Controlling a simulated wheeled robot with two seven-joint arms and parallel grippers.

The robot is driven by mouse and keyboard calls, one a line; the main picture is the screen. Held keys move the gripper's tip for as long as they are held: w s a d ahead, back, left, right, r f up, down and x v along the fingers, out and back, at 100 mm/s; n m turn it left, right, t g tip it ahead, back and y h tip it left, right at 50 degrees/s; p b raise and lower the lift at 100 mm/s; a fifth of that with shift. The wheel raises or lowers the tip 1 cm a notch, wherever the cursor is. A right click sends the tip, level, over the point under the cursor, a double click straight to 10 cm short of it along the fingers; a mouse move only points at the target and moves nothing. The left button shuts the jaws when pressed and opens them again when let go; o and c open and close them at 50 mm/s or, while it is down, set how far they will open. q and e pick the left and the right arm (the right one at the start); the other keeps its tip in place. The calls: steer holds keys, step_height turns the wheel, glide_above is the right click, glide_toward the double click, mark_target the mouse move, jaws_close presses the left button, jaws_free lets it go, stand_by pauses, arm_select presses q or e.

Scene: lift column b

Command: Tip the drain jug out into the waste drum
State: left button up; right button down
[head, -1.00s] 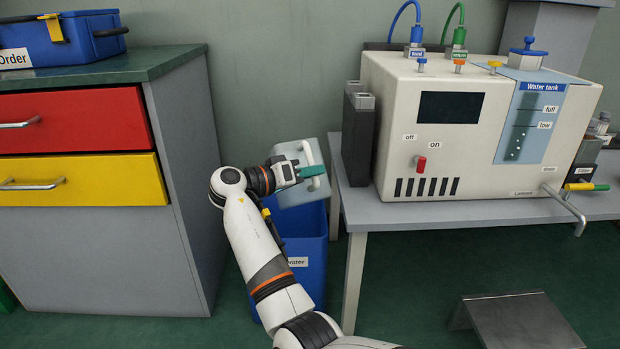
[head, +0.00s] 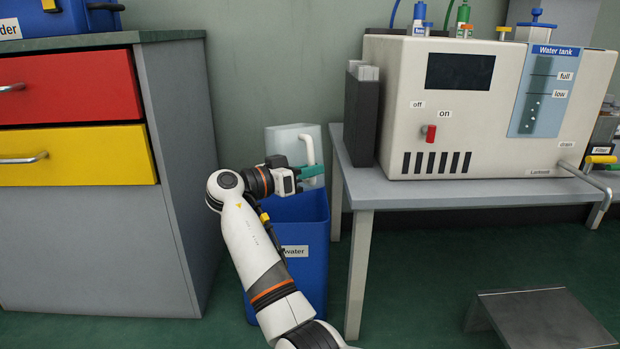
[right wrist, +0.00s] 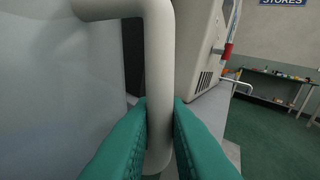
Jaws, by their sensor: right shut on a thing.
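The drain jug (head: 285,141) is a pale grey-blue box with a white handle (head: 308,149) on its right side. It looks about upright, above or just behind the far rim of the waste drum; I cannot tell which. The waste drum (head: 308,272) is an open blue bin on the floor, with a label ending in "water". My right gripper (head: 311,170), with teal fingers, is shut on the jug's handle. The right wrist view shows the fingers either side of the handle (right wrist: 159,60). The jug's contents are hidden. My left gripper is out of view.
A grey cabinet (head: 80,240) with red and yellow drawers stands left of the drum. A grey table (head: 350,190) with a cream machine (head: 400,75) stands close on the right. A low metal step (head: 540,315) is on the floor at the right.

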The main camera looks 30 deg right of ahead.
mark_target(308, 182)
steer(key=shift+w+f+m+b, duration=0.2)
steer(key=shift+f+m+b, duration=1.1)
steer(key=shift+b, duration=1.2)
steer(key=shift+f, duration=0.1)
